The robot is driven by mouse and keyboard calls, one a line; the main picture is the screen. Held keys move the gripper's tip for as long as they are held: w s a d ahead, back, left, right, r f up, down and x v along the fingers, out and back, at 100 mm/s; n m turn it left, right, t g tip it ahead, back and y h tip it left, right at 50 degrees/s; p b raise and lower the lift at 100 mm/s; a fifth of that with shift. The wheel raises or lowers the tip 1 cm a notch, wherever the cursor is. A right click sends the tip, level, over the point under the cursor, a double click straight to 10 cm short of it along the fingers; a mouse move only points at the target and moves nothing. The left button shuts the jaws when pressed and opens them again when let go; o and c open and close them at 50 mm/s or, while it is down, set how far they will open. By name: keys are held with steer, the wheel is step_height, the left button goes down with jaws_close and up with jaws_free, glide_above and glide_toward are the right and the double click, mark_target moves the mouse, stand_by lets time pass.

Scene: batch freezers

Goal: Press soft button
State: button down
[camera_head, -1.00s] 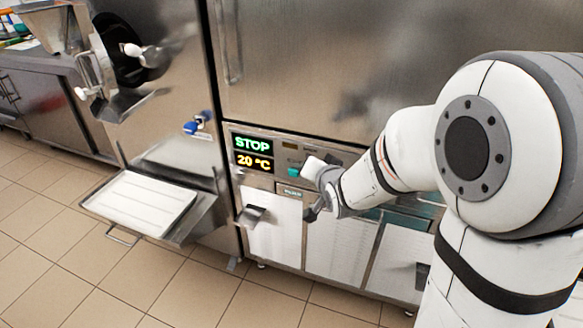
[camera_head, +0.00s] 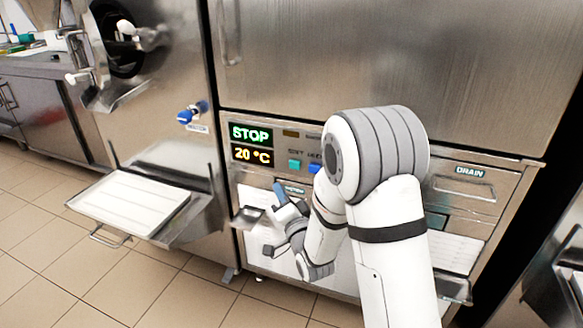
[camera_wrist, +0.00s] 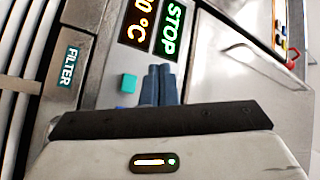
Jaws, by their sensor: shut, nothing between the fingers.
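The soft button is the teal square (camera_head: 294,164) under the "SOFT" label on the control panel, right of the display. It also shows in the wrist view (camera_wrist: 129,83), just left of my fingertips. My gripper (camera_head: 278,190) is shut and empty, its blue fingers together, below and slightly left of the teal button in the head view. The fingers also show in the wrist view (camera_wrist: 160,72), where they appear beside the button; I cannot tell how far off the panel they are. The button's face is uncovered in both views.
A blue button (camera_head: 316,168) sits right of the teal one, partly beside my arm. The display (camera_head: 251,134) reads STOP, and 20 °C below. A "FILTER" label (camera_wrist: 68,64) shows in the wrist view. A white tray (camera_head: 130,205) juts out at left.

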mark_target(289, 163)
steer(key=shift+w+d+p, duration=0.2)
steer(key=shift+w+d, duration=0.3)
steer(key=shift+w, duration=0.85)
steer(key=shift+w+d+p, duration=0.15)
steer(key=shift+w+d, duration=0.35)
steer(key=shift+w, duration=0.9)
steer(key=shift+w+d+p, duration=0.2)
steer(key=shift+w+d, duration=0.3)
steer(key=shift+w, duration=0.85)
steer(key=shift+w+d+b, duration=0.1)
steer(key=shift+w+b, duration=0.1)
steer(key=shift+b, duration=0.2)
steer(key=shift+w+d+b, duration=0.2)
steer(key=shift+w+b, duration=0.1)
steer(key=shift+w, duration=0.2)
steer(key=shift+s, duration=0.1)
steer(key=shift+s+a+b, duration=0.3)
steer(key=shift+s+b, duration=0.15)
steer(key=shift+s, duration=0.3)
steer(key=shift+s, duration=0.1)
